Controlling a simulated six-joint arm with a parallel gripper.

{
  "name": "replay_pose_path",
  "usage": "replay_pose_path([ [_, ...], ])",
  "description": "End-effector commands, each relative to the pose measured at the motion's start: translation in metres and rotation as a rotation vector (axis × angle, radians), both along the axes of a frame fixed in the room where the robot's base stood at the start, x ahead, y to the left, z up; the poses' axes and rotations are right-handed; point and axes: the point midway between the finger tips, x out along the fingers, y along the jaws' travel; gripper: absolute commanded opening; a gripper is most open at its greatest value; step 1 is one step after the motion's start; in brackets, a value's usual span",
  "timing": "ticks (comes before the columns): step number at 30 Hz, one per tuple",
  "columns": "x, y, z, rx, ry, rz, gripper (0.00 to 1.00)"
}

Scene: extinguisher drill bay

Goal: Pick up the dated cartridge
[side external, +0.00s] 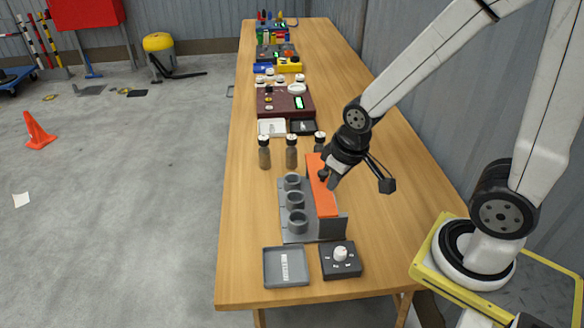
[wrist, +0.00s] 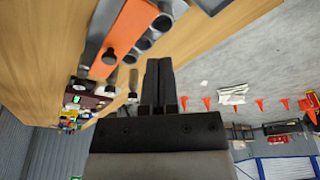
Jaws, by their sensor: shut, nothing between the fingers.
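Three brown cylinders with pale, dark-topped caps stand upright in a row behind the holder: left (side external: 264,153), middle (side external: 291,153) and right (side external: 320,142). They look like the cartridges, but I cannot read a date on any of them. The grey holder (side external: 284,229) has three round sockets that look empty, and an orange panel (side external: 325,199) with a dark knob along its right side. My gripper (side external: 332,184) is over the panel's far end, apart from the cylinders. In the wrist view its fingers (wrist: 158,64) are together and empty, with the orange panel (wrist: 122,32) beyond.
A grey tray (side external: 287,281) and a black dial box (side external: 341,260) sit at the near table end. Behind the cylinders are a white dish (side external: 271,127), a black dish (side external: 303,127) and a maroon box (side external: 285,100). The table right of the holder looks clear.

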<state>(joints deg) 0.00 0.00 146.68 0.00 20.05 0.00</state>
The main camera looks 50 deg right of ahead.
Motion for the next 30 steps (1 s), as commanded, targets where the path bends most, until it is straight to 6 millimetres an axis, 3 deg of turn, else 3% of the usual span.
replay_pose_path([
  [5, 0.0, 0.0, 0.0, 0.0, 0.0, 0.0, 0.03],
  [12, 0.0, 0.0, 0.0, 0.0, 0.0, 0.0, 0.79],
  [14, 0.0, 0.0, 0.0, 0.0, 0.0, 0.0, 0.93],
  [24, 0.002, -0.001, 0.0, 0.0, 0.0, 0.002, 0.93],
  [30, 0.019, -0.006, 0.001, 0.0, 0.004, 0.023, 0.93],
])
